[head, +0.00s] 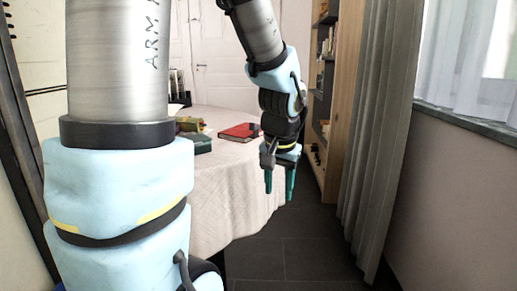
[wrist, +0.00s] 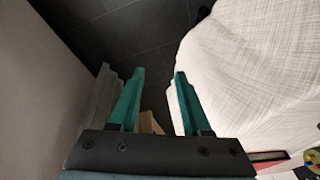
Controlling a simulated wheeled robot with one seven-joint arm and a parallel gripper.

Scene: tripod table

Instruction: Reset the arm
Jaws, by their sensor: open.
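My gripper (head: 280,184) hangs pointing down beside the right edge of the cloth-covered table (head: 225,185). Its two green fingers are apart and nothing is between them. In the wrist view my gripper (wrist: 157,78) is also open and empty, with dark floor beyond the fingertips. The table's pale cloth (wrist: 265,70) fills the right of that view.
A red book (head: 240,132), a dark green box (head: 197,143) and a yellowish item (head: 188,125) lie on the table. A wooden bookshelf (head: 340,100) and grey curtain (head: 376,140) stand to the right. Dark tiled floor (head: 300,250) is clear between table and curtain.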

